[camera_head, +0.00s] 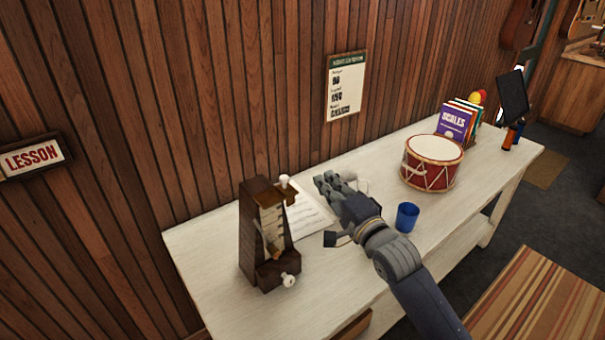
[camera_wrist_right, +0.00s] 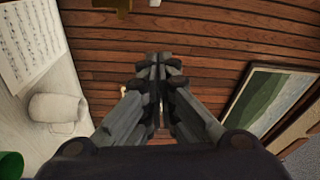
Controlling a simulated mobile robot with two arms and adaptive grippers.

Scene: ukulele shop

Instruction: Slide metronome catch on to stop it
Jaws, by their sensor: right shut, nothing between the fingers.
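The dark wooden metronome (camera_head: 251,243) stands upright near the left end of the white table. A brown block with a white knob (camera_head: 285,182), which looks like the catch, sticks out at its upper right side. A second white knob (camera_head: 288,280) is low on its front. My right gripper (camera_head: 322,184) is shut and empty, a little to the right of the upper knob and apart from it. In the right wrist view the closed fingers (camera_wrist_right: 160,62) point at the plank wall; a brown piece (camera_wrist_right: 122,5) shows at the top edge. My left gripper is not in view.
A white mug (camera_wrist_right: 57,108) is close beside the hand. A blue cup (camera_head: 407,217) and a red drum (camera_head: 430,172) stand to the right. The table's front left is clear.

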